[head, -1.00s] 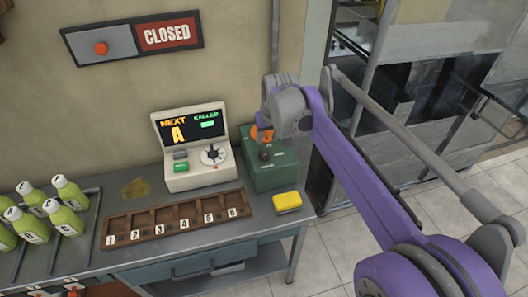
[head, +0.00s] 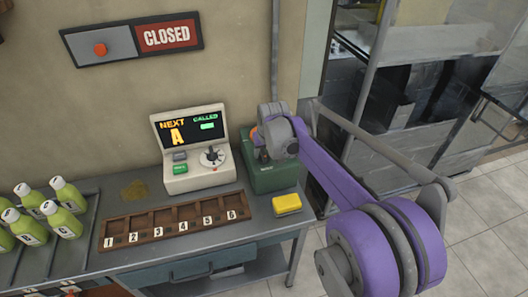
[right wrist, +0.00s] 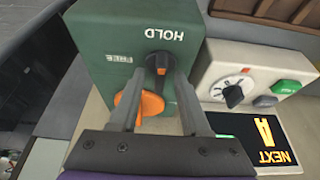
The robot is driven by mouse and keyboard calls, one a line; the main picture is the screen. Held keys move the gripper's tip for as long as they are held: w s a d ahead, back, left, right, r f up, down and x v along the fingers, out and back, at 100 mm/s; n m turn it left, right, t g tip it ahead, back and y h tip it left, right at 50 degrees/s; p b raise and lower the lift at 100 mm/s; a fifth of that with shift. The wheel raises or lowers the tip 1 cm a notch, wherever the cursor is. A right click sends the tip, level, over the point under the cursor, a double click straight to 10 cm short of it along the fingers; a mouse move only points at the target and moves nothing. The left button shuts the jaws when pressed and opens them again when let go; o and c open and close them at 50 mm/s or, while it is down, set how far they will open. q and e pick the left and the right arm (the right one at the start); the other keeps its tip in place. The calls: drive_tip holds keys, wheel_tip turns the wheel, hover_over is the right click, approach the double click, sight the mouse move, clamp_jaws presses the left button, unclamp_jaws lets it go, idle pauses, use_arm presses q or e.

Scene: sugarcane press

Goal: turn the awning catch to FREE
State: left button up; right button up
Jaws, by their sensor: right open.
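The awning catch is a dark knob (right wrist: 158,60) with an orange mark on the face of a green box (right wrist: 100,40). In the right wrist view HOLD is printed upside down above the knob, and a small FREE label (right wrist: 120,57) is to its left. My right gripper (right wrist: 160,76) is open, its two fingers reaching to either side of the knob; I cannot tell whether they touch it. In the head view my right gripper (head: 268,150) is in front of the green box (head: 272,178) and hides the knob. My left gripper is not in view.
An orange handle-like part (right wrist: 147,103) is close by the left finger. A pale console (head: 200,178) with a screen and dial stands left of the box. A yellow block (head: 287,204), a numbered wooden tray (head: 140,238) and several green bottles (head: 68,192) are on the bench.

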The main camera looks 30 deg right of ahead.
clamp_jaws()
